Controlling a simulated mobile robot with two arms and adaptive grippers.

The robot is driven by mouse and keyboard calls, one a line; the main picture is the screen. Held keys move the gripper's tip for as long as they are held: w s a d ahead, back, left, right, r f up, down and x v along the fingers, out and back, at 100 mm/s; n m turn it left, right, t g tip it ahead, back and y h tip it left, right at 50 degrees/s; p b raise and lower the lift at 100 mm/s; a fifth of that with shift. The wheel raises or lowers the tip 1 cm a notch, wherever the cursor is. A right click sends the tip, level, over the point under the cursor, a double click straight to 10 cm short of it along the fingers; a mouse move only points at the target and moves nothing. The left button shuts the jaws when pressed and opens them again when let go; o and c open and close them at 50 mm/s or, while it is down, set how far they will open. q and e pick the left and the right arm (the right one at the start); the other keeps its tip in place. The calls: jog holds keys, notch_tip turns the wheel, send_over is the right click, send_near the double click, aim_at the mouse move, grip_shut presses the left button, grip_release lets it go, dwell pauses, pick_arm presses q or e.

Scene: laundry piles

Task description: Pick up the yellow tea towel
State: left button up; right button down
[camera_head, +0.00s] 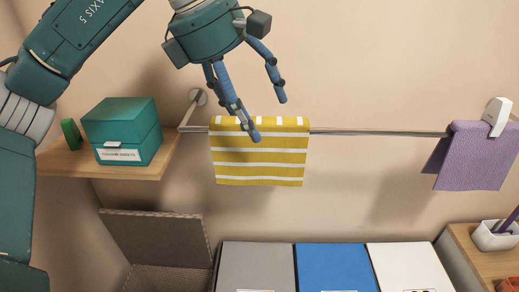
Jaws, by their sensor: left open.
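The yellow tea towel (262,158) with white stripes hangs folded over the metal rail on the wall, in the middle of the head view. My left gripper (268,120) is open, with its blue fingers pointing down. One finger group overlaps the towel's top edge in the picture; the other finger is above and to the right. I cannot tell whether the fingers touch the towel. No cloth shows clearly between the fingers. My right gripper is not in view.
A purple towel (475,157) hangs at the rail's right under a white clip (497,116). A green box (122,131) stands on the wooden shelf (60,165) at left. Below are an open brown box (160,238) and grey (256,268), blue (333,268) and white (405,265) bins.

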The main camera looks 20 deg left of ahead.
aim_at(270, 146)
pick_arm(q)
jog(key=x, duration=0.4)
jog(key=shift+f+p, duration=0.15)
jog(key=shift+p, duration=0.2)
jog(key=x, duration=0.1)
jog(key=p+x, duration=0.1)
jog(key=x, duration=0.1)
jog(key=p+x, duration=0.1)
jog(key=x, duration=0.1)
jog(key=shift+w+a+f, duration=0.15)
jog(key=shift+w+a, duration=0.1)
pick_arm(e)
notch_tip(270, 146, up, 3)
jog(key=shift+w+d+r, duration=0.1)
pick_arm(q)
jog(key=shift+f+b, duration=0.25)
jog(key=shift+b, duration=0.1)
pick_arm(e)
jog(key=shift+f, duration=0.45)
pick_arm(q)
jog(key=shift+c, duration=0.3)
jog(key=c, duration=1.2)
